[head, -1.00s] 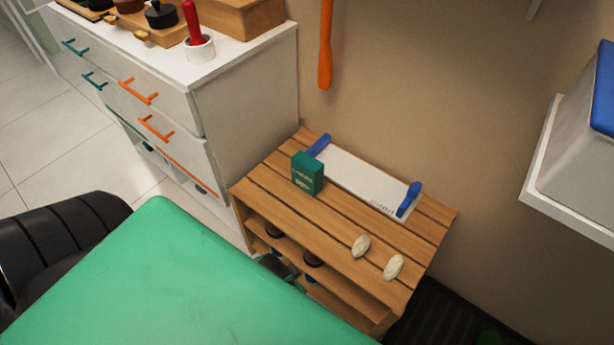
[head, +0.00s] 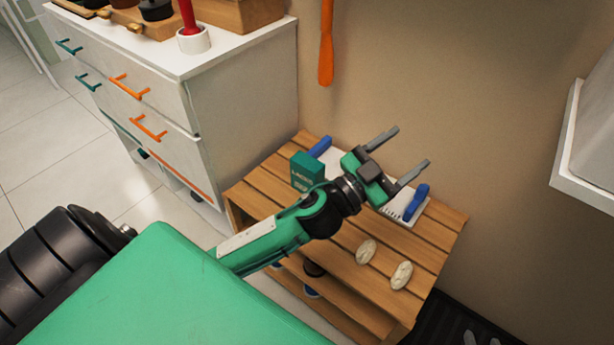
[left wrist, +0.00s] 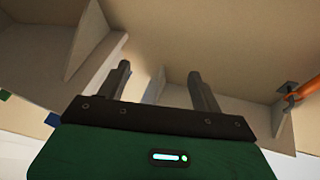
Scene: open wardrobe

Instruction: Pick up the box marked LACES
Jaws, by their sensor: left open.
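The green box (head: 306,172) with pale lettering stands upright on the slatted wooden rack, at its back left. I take it for the LACES box; the lettering is too small to read surely. My left gripper (head: 411,146) is open and empty, above the rack and to the right of the box in the head view. Its fingers point up and right, away from the box. The left wrist view shows the two spread fingers (left wrist: 160,82) with nothing between them, and no box. Two small grey tips at the bottom right of the head view may be my right gripper (head: 479,339).
A white tray (head: 395,208) with blue handles lies behind my left arm on the rack (head: 340,262). Two pale oval things (head: 384,263) lie at the rack's front right. A white drawer unit (head: 243,100) stands left, and a white shelf (head: 585,165) juts out at right.

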